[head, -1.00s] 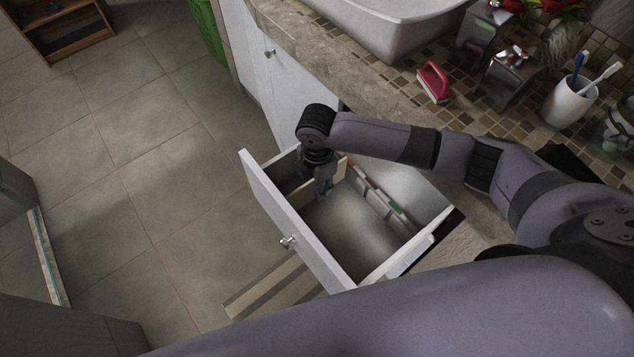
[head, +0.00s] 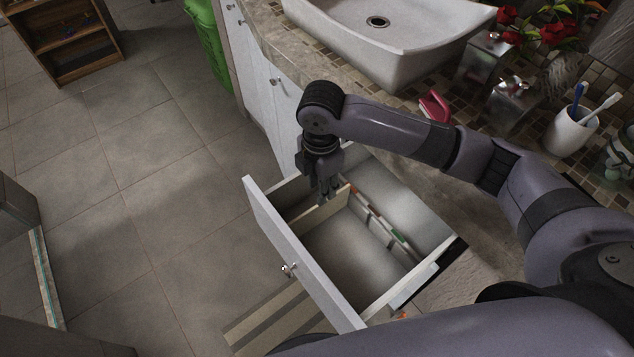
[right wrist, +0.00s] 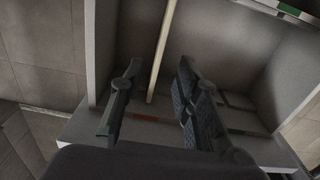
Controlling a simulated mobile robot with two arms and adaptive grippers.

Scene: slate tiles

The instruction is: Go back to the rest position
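My right gripper (head: 328,190) hangs fingers down over the open drawer (head: 290,268), near its divider (head: 322,210). In the right wrist view the two fingers of the right gripper (right wrist: 155,100) stand apart with nothing held between them. The divider (right wrist: 160,50) shows beyond the gap between the fingers. I cannot tell whether the fingertips are above or just inside the drawer. My left gripper is not in the head view.
The drawer sticks out from the white cabinet (head: 268,95). Above are a sink (head: 400,50), a red brush (head: 434,106) and a white cup (head: 568,132) with toothbrushes. A green bin (head: 208,40) and wooden shelf (head: 75,40) stand far left.

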